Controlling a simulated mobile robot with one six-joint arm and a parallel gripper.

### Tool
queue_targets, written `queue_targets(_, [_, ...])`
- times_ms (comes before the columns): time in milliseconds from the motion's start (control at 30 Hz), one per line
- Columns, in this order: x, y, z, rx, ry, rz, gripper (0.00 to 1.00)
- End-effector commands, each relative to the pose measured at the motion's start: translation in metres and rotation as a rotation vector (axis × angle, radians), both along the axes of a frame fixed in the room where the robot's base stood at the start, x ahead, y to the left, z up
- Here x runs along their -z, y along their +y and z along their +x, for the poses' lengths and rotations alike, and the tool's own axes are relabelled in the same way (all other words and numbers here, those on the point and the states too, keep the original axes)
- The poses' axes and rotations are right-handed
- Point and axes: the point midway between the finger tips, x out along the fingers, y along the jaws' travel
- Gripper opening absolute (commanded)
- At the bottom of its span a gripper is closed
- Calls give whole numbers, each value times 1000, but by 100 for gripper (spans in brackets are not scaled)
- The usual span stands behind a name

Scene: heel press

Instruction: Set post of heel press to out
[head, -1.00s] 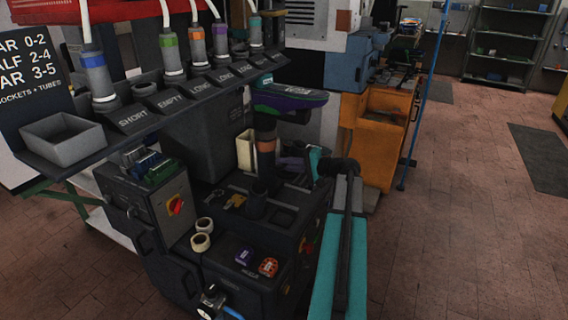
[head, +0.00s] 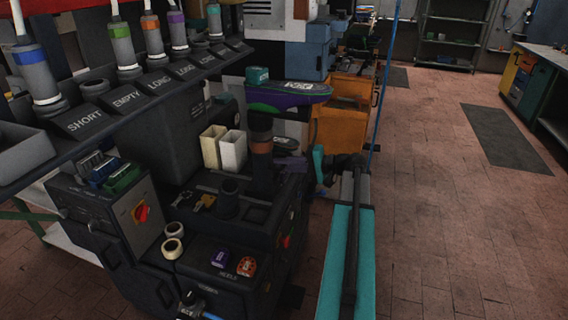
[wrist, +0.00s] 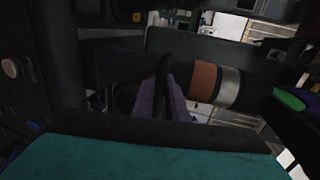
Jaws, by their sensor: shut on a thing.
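The heel press post (head: 261,145) is a dark upright column with an orange-brown band. It stands at the right of the press, right of a short dark tube (head: 229,198). A purple and green shoe-like form (head: 290,96) sits at its top. In the wrist view the post's orange-brown band (wrist: 203,82) and a grey band (wrist: 228,88) lie sideways. My gripper (wrist: 162,98) has purple fingers shut on a dark bar (wrist: 163,68) beside the post. How the bar joins the post is unclear.
Two cream bins (head: 212,148) stand left of the post. The press front holds a red switch (head: 141,213), two tape-like rolls (head: 172,240) and small purple and orange items. A shelf of labelled tubes (head: 120,100) overhangs the left. Open floor (head: 450,240) lies right.

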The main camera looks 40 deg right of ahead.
Motion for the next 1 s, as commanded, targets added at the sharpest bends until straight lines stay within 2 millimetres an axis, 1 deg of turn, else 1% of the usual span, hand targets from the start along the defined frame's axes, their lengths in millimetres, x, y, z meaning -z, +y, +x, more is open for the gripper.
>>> queue_targets(33, [1, -4, 0, 11, 1, -4, 0])
queue_targets(333, [1, 2, 4, 1, 2, -5, 0])
queue_targets(367, [1, 3, 5, 1, 3, -5, 14])
queue_targets(400, [1, 3, 5, -1, 3, -5, 21])
queue_targets(467, [1, 5, 6, -4, 2, -4, 31])
queue_targets(800, [0, 9, 7, -13, 1, -3, 31])
queue_targets(1000, [-2, 5, 0, -12, 0, -2, 31])
